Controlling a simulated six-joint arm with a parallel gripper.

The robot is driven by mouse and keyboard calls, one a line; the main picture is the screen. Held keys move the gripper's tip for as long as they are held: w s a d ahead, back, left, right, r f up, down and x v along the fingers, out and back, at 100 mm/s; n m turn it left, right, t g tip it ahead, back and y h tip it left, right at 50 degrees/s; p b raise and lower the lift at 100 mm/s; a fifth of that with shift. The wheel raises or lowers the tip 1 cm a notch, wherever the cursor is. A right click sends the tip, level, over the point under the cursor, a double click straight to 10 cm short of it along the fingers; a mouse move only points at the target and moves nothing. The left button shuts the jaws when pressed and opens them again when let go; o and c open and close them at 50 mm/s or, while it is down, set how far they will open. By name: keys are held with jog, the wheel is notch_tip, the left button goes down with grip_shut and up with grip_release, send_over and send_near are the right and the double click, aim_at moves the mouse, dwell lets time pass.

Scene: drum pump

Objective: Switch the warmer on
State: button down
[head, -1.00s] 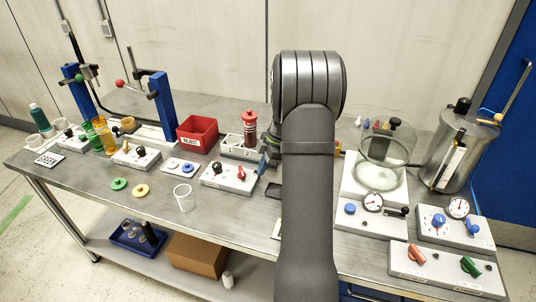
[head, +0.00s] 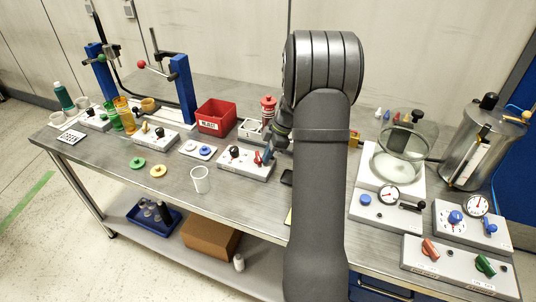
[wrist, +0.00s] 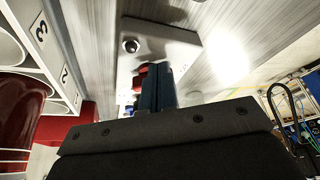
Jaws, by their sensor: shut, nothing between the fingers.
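A pale control box (head: 236,166) with a black knob (head: 235,151) and a red switch (head: 257,158) stands at the middle of the bench; I take it for the warmer's control, but no label is readable. My gripper (head: 267,156) has blue fingers, closed together and empty, just right of the red switch. In the wrist view the closed fingers (wrist: 158,88) point at the box (wrist: 155,45) and partly cover the red switch (wrist: 142,74). Whether they touch it, and the switch's exact setting, I cannot tell.
A numbered white rack (wrist: 52,70) with a red-topped bottle (head: 268,108) stands behind the box. A red bin (head: 215,118) is to the left, and a clear cup (head: 200,181) stands in front. A glass vessel (head: 404,150) stands right of my arm.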

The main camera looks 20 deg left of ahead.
aim_at(259, 161)
jog(key=shift+s+m+t, duration=0.3)
jog(key=shift+m, duration=0.6)
jog(key=m, duration=0.2)
jog(key=s+m+t, duration=0.1)
jog(key=m, duration=0.1)
jog(key=shift+s+a+t+y, duration=0.15)
jog(key=shift+a+t+y, duration=0.05)
jog(key=shift+t+y, duration=0.1)
jog(key=m, duration=0.1)
jog(key=m+t, duration=0.1)
jog(key=m, duration=0.1)
jog(key=s+a+m, duration=0.1)
jog(key=m, duration=0.1)
jog(key=shift+t, duration=0.4)
jog(key=shift+s+a, duration=0.15)
jog(key=shift+a, duration=0.1)
